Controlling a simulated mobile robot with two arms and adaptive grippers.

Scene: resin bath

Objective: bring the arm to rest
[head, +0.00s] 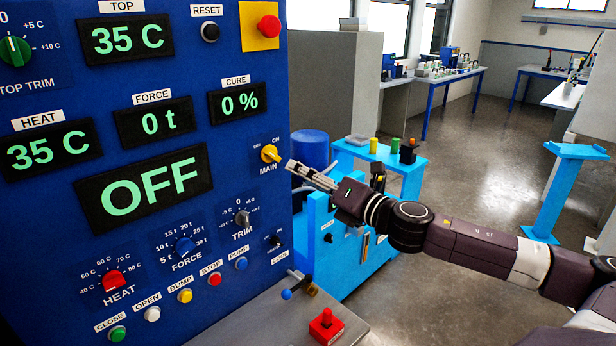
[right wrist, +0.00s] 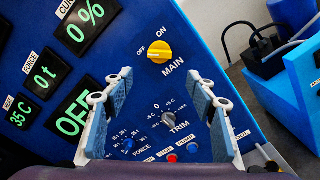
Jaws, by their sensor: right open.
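My right arm (head: 480,245) reaches in from the right in the head view. My right gripper (head: 291,168) is open and empty in front of the blue control panel (head: 225,75), by its right edge. In the right wrist view, the two fingers of the right gripper (right wrist: 160,80) stand apart. The yellow MAIN knob (right wrist: 159,51) lies beyond their tips, with the TRIM knob (right wrist: 168,118) between the fingers. The MAIN knob (head: 270,153) is just left of the fingertips in the head view; no contact is visible. My left gripper is not in view.
The panel displays read 35 C, 0 t, 0 % and OFF (head: 150,188). A red switch (head: 326,324) sits on the grey ledge below. A light-blue bench (head: 405,160) with small items stands behind my right arm. Open floor (head: 480,165) lies beyond it.

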